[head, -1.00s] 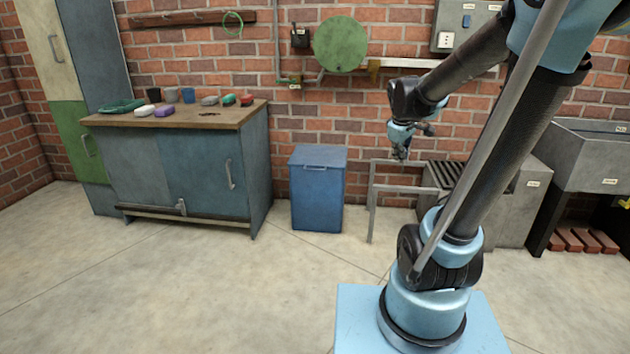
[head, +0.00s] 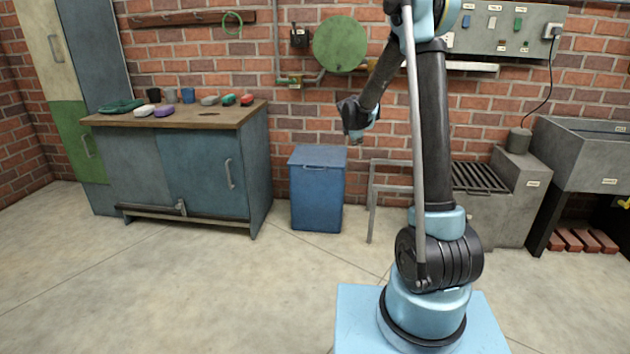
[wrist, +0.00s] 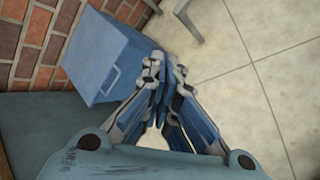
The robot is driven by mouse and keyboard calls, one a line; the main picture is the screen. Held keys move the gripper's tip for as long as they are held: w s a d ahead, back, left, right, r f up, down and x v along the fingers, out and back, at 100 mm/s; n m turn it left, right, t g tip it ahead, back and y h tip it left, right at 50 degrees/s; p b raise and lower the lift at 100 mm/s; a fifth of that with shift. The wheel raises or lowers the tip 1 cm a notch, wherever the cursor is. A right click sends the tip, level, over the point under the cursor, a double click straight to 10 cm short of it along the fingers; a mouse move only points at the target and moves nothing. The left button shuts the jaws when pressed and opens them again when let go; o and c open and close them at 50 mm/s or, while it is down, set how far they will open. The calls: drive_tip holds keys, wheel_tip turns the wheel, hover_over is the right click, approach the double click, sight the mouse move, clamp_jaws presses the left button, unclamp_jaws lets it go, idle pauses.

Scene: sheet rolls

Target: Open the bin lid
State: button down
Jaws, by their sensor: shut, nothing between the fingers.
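The blue bin (head: 318,197) stands on the floor against the brick wall, right of the workbench. Its lid (head: 318,156) is closed. In the wrist view the bin (wrist: 100,58) is at the upper left, with a light bar handle (wrist: 112,80) on its front. My gripper (head: 355,138) is up and to the right of the bin in the head view, apart from it. In the wrist view my gripper (wrist: 162,75) has its fingers together with nothing between them, to the right of the bin's handle.
A workbench (head: 190,165) with cups and several small coloured items stands left of the bin. A grey metal frame (head: 372,205) and a slatted grey unit (head: 480,178) stand to its right. The floor (head: 230,290) in front of the bin is clear.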

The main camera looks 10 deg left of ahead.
drive_tip(key=w+a+f+n+t, duration=0.2)
drive_tip(key=w+a+f+n, duration=0.5)
drive_tip(key=w+a+f, duration=0.6)
drive_tip(key=w+a+f+n+t+y, duration=0.1)
drive_tip(key=a+f+n, duration=0.3)
drive_tip(key=f, duration=0.5)
drive_tip(key=w+a+f+n+t+y, duration=0.1)
drive_tip(key=w+a+f+n, duration=0.2)
drive_tip(key=f, duration=0.5)
drive_tip(key=s+a+f+x, duration=0.1)
drive_tip(key=x, duration=0.8)
drive_tip(key=shift+w+r, duration=0.2)
drive_tip(key=shift+r, duration=0.85)
drive_tip(key=shift+w+r, duration=0.2)
drive_tip(key=shift+r, duration=0.85)
